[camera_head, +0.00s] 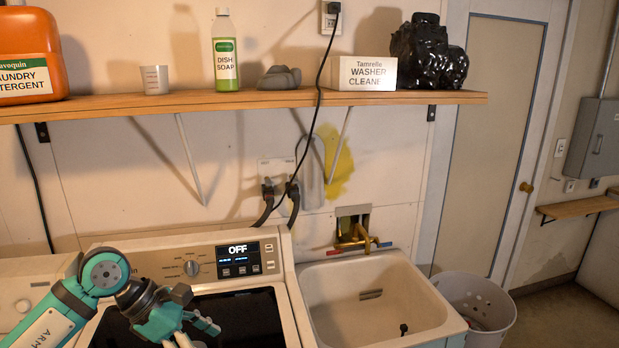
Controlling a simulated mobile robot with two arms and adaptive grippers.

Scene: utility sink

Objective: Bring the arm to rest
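My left arm comes in from the lower left. Its teal and dark grey gripper (199,336) hangs over the dark lid of the washer (258,310), near the bottom edge of the view. Its fingers look spread apart, with nothing seen between them. The lower fingertip is close to the picture's bottom edge. My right gripper is not in view.
A white utility sink (335,287) with a brass faucet (358,238) stands right of the washer. A wooden shelf (270,98) above holds laundry detergent (30,50), dish soap (225,55) and a washer cleaner box (362,73).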

